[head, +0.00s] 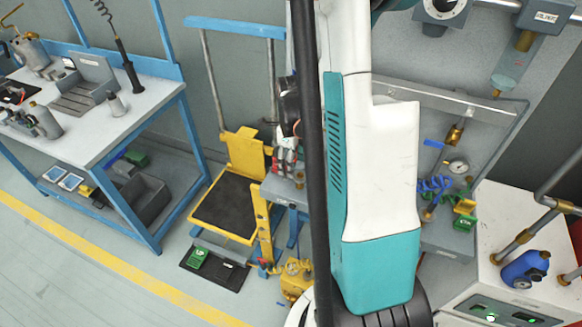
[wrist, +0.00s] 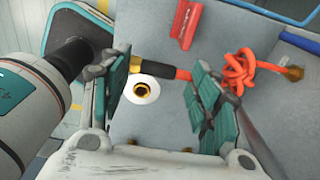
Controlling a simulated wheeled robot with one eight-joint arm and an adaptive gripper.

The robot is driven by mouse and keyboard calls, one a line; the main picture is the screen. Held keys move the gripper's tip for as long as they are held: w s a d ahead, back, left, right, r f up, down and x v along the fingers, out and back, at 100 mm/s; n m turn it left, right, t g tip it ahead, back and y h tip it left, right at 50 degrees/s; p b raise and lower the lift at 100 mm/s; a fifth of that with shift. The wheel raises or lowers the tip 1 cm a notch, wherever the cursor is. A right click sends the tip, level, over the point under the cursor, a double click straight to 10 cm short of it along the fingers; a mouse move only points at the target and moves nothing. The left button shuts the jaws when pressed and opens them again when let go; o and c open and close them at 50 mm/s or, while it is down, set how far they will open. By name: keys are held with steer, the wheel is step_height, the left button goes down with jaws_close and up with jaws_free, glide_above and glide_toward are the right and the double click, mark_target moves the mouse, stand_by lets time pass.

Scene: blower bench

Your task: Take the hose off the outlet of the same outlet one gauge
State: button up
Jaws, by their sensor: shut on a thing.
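In the wrist view an orange hose (wrist: 240,72) lies looped on the grey bench, right of my gripper (wrist: 160,92). Its straight end has a black sleeve (wrist: 158,70) and a yellow band, and it runs between my two teal-padded fingers. My gripper is shut on this hose end; the exact contact is hard to see. A white ring with a brass opening (wrist: 142,91) shows just below the sleeve; I cannot tell if they are joined. In the head view a round gauge (head: 457,167) stands on the right bench. My arm hides much of the middle there.
In the wrist view a red bracket (wrist: 186,22) stands above the hose and a brass fitting (wrist: 293,73) lies at the right. In the head view a blue coiled hose (head: 432,186), a yellow cart (head: 243,150) and a blue-framed workbench (head: 150,115) surround the arm.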

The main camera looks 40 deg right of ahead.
step_height(320, 180, up, 3)
steer(key=shift+r+p, duration=0.1)
steer(key=shift+p, duration=0.3)
jaws_close()
steer(key=shift+r, duration=0.65)
steer(key=shift+r+p, duration=0.6)
steer(key=shift+r+p, duration=0.55)
steer(key=shift+r, duration=0.35)
